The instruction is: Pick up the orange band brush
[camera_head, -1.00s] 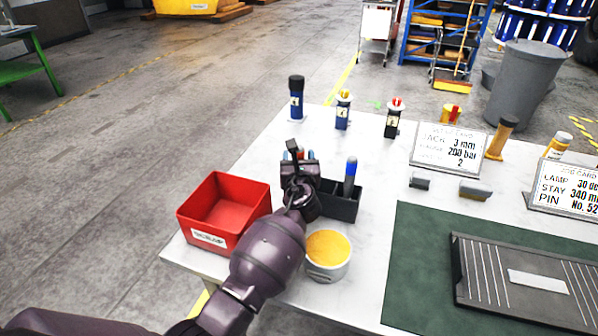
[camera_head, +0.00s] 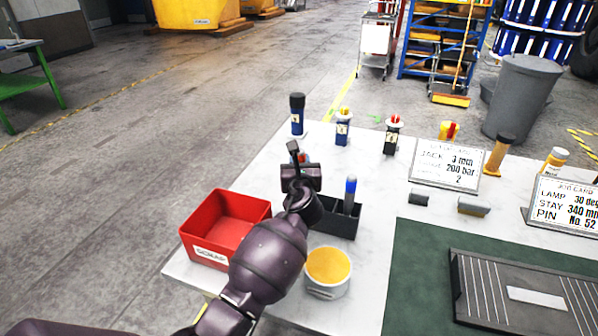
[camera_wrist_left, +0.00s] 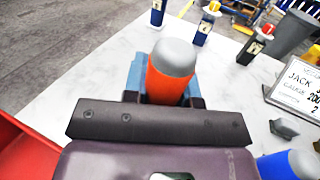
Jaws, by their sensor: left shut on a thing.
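The brush with the orange band and a rounded grey end (camera_wrist_left: 170,72) stands between the blue fingers of my left gripper (camera_wrist_left: 165,82) in the left wrist view. The gripper is shut on it. In the head view my left gripper (camera_head: 302,159) is above the back left part of a black holder (camera_head: 341,228), and its dark body hides most of the brush. A second brush with a blue band (camera_head: 350,192) stands upright in the holder, right of the gripper. It also shows in the left wrist view (camera_wrist_left: 290,165). My right gripper is not in view.
A red bin (camera_head: 205,250) stands left of the holder, and a tub with yellow contents (camera_head: 328,268) in front of it. Several bottles, including a blue one (camera_head: 297,115), stand along the back.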

